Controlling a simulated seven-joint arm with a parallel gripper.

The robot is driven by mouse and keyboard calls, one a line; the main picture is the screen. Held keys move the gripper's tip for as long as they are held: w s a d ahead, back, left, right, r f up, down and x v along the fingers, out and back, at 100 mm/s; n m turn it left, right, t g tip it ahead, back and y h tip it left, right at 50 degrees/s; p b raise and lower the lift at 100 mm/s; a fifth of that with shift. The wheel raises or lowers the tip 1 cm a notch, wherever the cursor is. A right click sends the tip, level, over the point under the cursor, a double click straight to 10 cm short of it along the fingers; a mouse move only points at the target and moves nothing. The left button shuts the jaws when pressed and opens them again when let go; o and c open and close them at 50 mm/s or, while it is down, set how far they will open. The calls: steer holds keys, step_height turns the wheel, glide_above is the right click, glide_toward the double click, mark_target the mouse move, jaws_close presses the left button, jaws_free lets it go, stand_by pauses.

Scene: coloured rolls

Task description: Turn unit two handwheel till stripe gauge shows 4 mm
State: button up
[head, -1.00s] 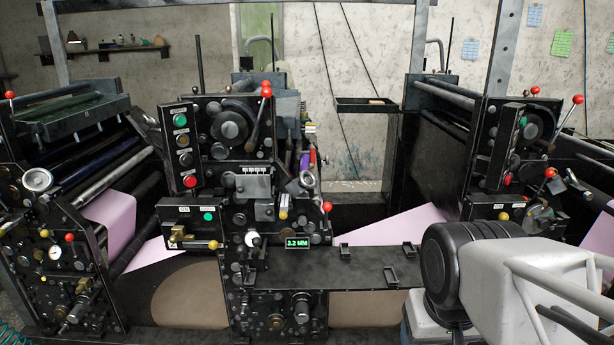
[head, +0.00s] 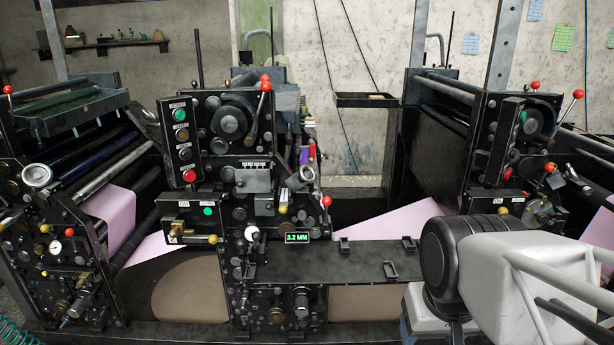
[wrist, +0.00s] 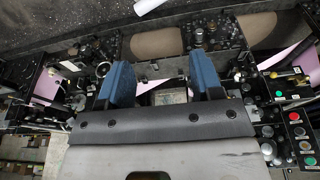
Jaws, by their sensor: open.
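The green digital gauge (head: 298,238) on the middle press unit reads 3.2 MM in the head view. That unit's front carries several round knobs, including a large dark round one (head: 230,123) near the top and a silver-capped one (head: 301,300) low down. I cannot tell which is the unit two handwheel, and no unit number is readable. My gripper (wrist: 163,82) shows in the wrist view with two blue fingers spread apart and nothing between them. It is apart from the knobs and is not seen in the head view.
A dark flat shelf (head: 335,263) with small brackets juts out beside the gauge. Red-tipped levers (head: 265,83) stick out above. Pink paper webs (head: 400,217) run between the units. A left unit (head: 60,260) and a right unit (head: 520,150) flank the middle one.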

stand_by(0.9)
steer(key=o, duration=0.5)
steer(key=shift+w+r, duration=0.1)
steer(key=shift+o, duration=1.1)
steer(key=shift+w+r, duration=0.15)
steer(key=shift+w, duration=0.1)
steer(key=shift+o, duration=0.2)
steer(key=w+a+r+y, duration=0.1)
steer(key=w+r, duration=0.2)
steer(key=w, duration=0.6)
steer(key=w+a+r+n, duration=0.1)
steer(key=w+r, duration=0.3)
steer(key=w, duration=0.5)
steer(key=shift+a+y, duration=0.4)
steer(key=n+g+y, duration=0.1)
steer(key=n+y, duration=0.3)
steer(key=y, duration=0.1)
glide_above(308, 174)
steer(key=d, duration=0.4)
step_height(308, 174, down, 8)
steer(key=shift+f, duration=0.15)
steer(key=shift+f, duration=0.1)
